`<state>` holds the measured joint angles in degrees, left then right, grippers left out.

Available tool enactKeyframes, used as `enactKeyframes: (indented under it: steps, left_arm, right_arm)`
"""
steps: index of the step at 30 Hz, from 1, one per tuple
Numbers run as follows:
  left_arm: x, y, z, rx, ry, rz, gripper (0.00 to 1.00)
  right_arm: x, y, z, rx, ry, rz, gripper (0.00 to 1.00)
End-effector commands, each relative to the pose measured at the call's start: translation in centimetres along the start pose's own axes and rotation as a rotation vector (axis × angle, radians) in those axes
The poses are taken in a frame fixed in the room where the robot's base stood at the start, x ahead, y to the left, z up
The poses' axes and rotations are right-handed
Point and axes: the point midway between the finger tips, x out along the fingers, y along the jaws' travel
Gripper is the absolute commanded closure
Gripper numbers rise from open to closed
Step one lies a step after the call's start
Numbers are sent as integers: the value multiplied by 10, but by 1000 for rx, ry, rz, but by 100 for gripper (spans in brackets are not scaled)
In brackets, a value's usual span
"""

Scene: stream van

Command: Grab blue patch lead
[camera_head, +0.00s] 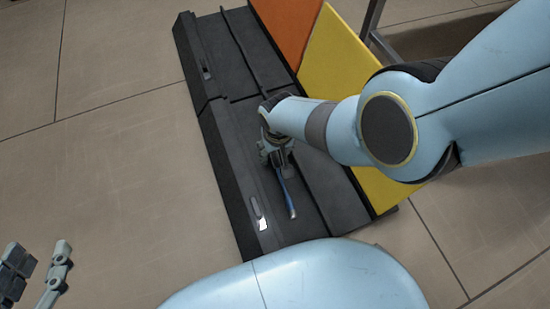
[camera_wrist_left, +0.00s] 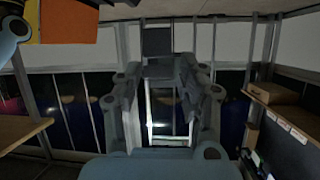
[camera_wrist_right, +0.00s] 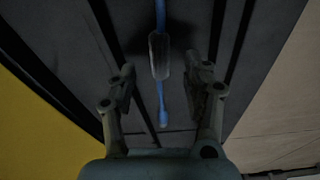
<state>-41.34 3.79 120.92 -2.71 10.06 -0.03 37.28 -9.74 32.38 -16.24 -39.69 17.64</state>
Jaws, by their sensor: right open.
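The blue patch lead (camera_head: 286,192) lies lengthwise on the black ridged surface, partly hidden under my right gripper (camera_head: 275,150). In the right wrist view the blue lead (camera_wrist_right: 162,98) runs down the middle, with a grey sleeve-like piece around its upper part. The fingers of my right gripper (camera_wrist_right: 165,75) stand open, one on each side of it. I cannot tell how far above the lead they are. My left gripper (camera_head: 38,252) is at the lower left of the head view, over the floor. It is open and empty, and in the left wrist view (camera_wrist_left: 168,80) it points at a wall frame.
The black ridged unit (camera_head: 195,55) has raised edges and grooves. An orange panel (camera_head: 285,25) and a yellow panel (camera_head: 335,60) adjoin it. Tiled floor (camera_head: 110,170) is clear to the left. A shelf with a box (camera_wrist_left: 272,92) shows in the left wrist view.

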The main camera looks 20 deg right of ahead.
Motion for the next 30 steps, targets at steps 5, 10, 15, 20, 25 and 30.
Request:
enactKeyframes:
  steps: [5,10,15,20,25,30]
  left_arm:
    - [13,-1,-40,16,164,1,60]
    - [21,-2,-81,30,315,1,60]
    - [23,-2,-122,45,471,2,60]
    - [20,-1,-152,58,592,4,60]
    - [17,-1,-167,63,650,5,60]
    - [17,-1,-168,64,655,5,60]
  right_arm:
    - [10,0,2,0,-2,0,50]
    - [17,0,1,0,-1,0,50]
    - [24,0,2,0,-1,0,50]
    - [28,0,2,0,-1,0,50]
    - [30,0,1,0,0,0,50]
    - [29,0,0,0,1,0,50]
